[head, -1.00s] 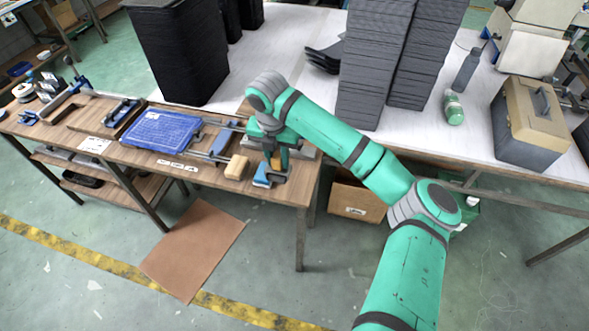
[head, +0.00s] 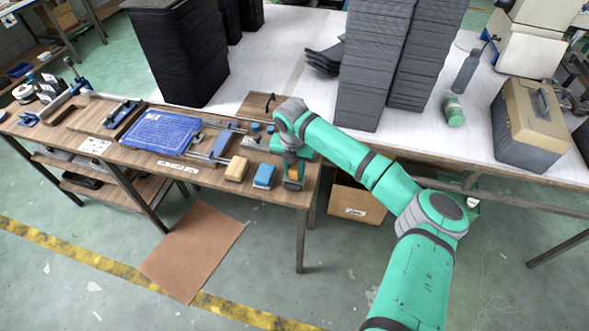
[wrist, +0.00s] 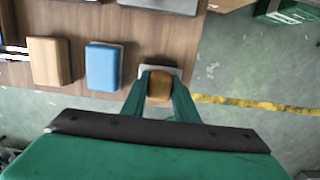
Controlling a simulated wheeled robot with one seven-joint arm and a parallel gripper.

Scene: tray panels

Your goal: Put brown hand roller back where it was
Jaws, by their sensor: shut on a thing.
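My gripper (head: 293,182) is over the right end of the wooden workbench (head: 270,194), to the right of the blue block. In the wrist view my gripper (wrist: 158,92) is shut on the brown hand roller (wrist: 159,88), whose rounded brown top shows between the fingers. A pale grey plate lies partly behind the roller, close to the bench edge. In the head view the roller (head: 293,186) is mostly hidden by my gripper. I cannot tell whether it touches the bench.
A blue block (head: 264,176) and a tan block (head: 236,169) lie to the left on the bench, with a blue panel (head: 162,132) farther left. The blue block (wrist: 102,66) and tan block (wrist: 49,62) show in the wrist view. A cardboard box (head: 355,202) stands below.

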